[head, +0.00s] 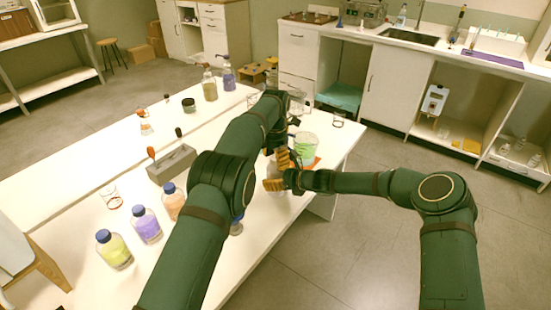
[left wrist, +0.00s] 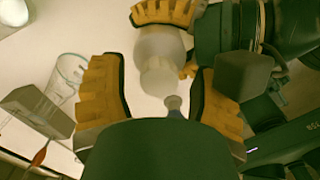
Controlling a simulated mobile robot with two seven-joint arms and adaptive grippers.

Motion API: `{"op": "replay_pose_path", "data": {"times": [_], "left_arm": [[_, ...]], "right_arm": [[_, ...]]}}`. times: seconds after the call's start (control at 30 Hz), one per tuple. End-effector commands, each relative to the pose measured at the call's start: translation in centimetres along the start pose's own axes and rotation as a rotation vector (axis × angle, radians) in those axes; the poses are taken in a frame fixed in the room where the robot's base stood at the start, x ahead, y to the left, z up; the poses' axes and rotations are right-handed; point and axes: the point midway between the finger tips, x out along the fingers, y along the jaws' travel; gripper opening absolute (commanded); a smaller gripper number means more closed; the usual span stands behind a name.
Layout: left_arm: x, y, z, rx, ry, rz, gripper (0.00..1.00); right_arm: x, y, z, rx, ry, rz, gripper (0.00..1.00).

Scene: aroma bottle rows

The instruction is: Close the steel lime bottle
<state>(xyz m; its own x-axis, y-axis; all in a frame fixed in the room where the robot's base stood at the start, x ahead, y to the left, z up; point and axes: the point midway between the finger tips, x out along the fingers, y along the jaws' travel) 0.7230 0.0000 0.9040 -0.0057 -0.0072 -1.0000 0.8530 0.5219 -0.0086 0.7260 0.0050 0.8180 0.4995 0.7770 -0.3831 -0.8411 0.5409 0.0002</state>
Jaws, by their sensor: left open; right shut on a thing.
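A pale, translucent bottle (left wrist: 160,46) is held by my right gripper (head: 277,174), whose orange pads close on its side in the left wrist view. In the head view this bottle (head: 277,188) is mostly hidden by my arms, and I cannot tell the colour of its contents. My left gripper (left wrist: 160,92) is open, with its pads on either side of the bottle's neck end. A small grey knob (left wrist: 173,103) shows between these pads, by the rounded pale top. I cannot tell whether the knob touches the neck.
A beaker of green liquid (head: 306,145) stands near the right table edge. A grey block (head: 172,163) and several blue-capped bottles, such as a yellow-green one (head: 114,249) and a purple one (head: 146,224), stand at left. The table (head: 75,180) has bare room at far left.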

Motion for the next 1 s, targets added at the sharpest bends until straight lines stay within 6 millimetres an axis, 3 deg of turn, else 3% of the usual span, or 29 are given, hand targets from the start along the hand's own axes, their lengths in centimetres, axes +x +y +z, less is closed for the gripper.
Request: {"op": "replay_pose_path", "data": {"times": [0.03, 0.2, 0.23, 0.63, 1.0], "left_arm": [[-0.01, 0.00, 0.00, 0.000, 0.000, 0.000, 0.65], [-0.02, 0.00, 0.00, 0.000, 0.000, 0.000, 0.06], [-0.02, 0.00, 0.00, 0.000, 0.000, 0.000, 0.00], [-0.02, -0.02, 0.00, 0.063, 0.000, -0.001, 0.00], [0.03, -0.01, -0.05, 0.711, -0.001, -0.001, 0.00]], "right_arm": [[0.00, 0.00, 0.03, 0.000, 0.000, 0.000, 0.00], [0.00, 0.00, 0.03, 0.000, 0.000, 0.000, 0.00], [0.00, 0.00, 0.03, 0.000, 0.000, 0.000, 0.00], [0.00, -0.01, 0.03, 0.000, 0.000, 0.000, 0.00], [0.00, -0.01, 0.04, 0.000, 0.000, 0.000, 0.00]]}}
